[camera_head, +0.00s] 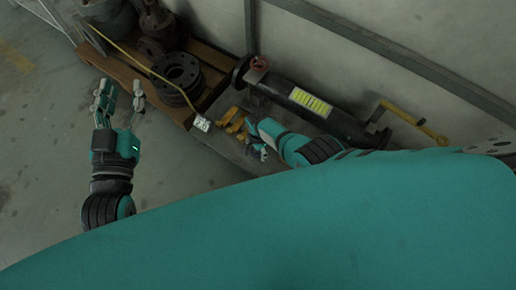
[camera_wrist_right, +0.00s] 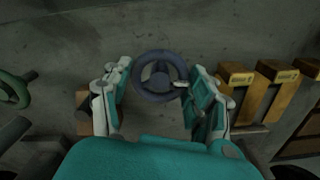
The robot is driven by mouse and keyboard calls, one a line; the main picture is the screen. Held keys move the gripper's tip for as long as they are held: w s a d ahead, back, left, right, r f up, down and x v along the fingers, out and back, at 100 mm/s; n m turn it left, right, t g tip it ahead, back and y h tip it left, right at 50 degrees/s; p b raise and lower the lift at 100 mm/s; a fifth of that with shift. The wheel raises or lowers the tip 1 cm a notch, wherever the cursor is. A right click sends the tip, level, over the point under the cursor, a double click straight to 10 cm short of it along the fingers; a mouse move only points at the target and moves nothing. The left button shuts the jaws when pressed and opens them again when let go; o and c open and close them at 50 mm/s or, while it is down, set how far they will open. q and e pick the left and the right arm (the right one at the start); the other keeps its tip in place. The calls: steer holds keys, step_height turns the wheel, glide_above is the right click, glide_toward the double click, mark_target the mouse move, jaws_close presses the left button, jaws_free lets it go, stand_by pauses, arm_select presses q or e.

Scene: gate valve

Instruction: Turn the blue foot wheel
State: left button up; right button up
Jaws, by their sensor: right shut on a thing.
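The blue foot wheel (camera_wrist_right: 160,77) is a small dark blue handwheel with spokes, seen face-on in the right wrist view. My right gripper (camera_wrist_right: 158,86) has its two fingers on either side of the wheel's rim and is shut on it. In the head view my right gripper (camera_head: 256,143) reaches down at the wall-side equipment and largely hides the wheel there. My left gripper (camera_head: 118,97) is open and empty above bare floor at the left, with fingers spread.
A wooden pallet (camera_head: 113,72) holds dark valves and stacked flanges (camera_head: 178,77). Yellow blocks (camera_head: 234,121) lie close to my right gripper. A green wheel (camera_wrist_right: 14,88) is at the wrist view's left edge. Floor at left is free.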

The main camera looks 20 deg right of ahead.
steer(key=shift+d, duration=0.2)
steer(key=o, duration=1.2)
steer(key=shift+c, duration=0.2)
steer(key=shift+a, duration=0.1)
steer(key=shift+r, duration=0.1)
steer(key=shift+r, duration=0.55)
step_height(320, 180, up, 11)
steer(key=shift+f, duration=0.15)
